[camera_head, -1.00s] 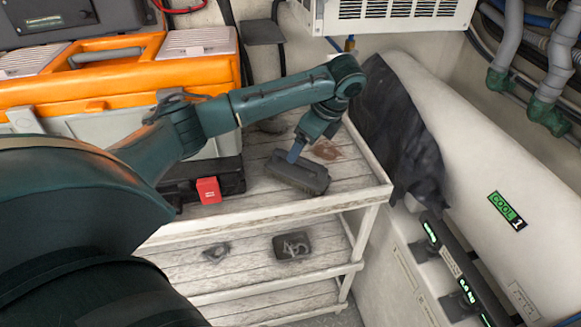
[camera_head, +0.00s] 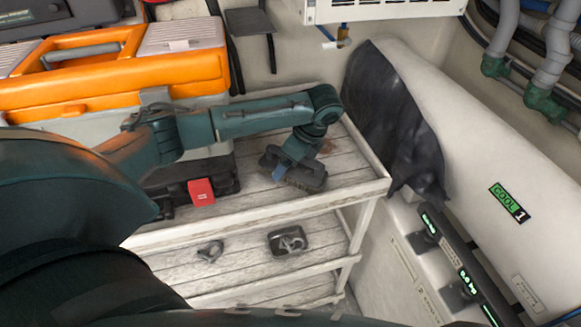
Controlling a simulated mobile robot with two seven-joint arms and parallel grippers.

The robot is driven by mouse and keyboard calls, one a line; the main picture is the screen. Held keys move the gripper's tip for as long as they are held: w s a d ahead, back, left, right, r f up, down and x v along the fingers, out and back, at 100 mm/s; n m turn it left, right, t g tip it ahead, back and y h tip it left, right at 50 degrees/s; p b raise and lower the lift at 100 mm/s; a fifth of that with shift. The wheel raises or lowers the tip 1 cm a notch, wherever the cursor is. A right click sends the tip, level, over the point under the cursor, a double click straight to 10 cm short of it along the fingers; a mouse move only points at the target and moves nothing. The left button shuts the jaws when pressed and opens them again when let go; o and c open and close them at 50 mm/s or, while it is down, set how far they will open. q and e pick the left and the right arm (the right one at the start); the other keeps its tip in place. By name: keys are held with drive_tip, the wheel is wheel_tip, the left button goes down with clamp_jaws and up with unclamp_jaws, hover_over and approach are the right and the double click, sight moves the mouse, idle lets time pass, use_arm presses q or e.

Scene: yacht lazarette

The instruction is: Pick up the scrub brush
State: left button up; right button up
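The scrub brush (camera_head: 312,181) is a dark grey block on the wooden top shelf (camera_head: 350,180), near its right end. My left gripper (camera_head: 284,167) reaches down over the brush, with a blue finger along its near side. The far finger is hidden, so I cannot tell whether the gripper is closed on the brush. The brush appears to be resting on the shelf. My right gripper is not in view.
An orange and grey toolbox (camera_head: 110,80) stands at the left of the shelf, with a small red box (camera_head: 201,191) in front. Lower shelves hold a dark item (camera_head: 288,241) and a small grey fitting (camera_head: 210,251).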

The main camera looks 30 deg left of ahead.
use_arm(q)
drive_tip(key=shift+d, duration=0.1)
drive_tip(key=shift+c, duration=1.2)
drive_tip(key=c, duration=1)
drive_tip(key=shift+r, duration=0.15)
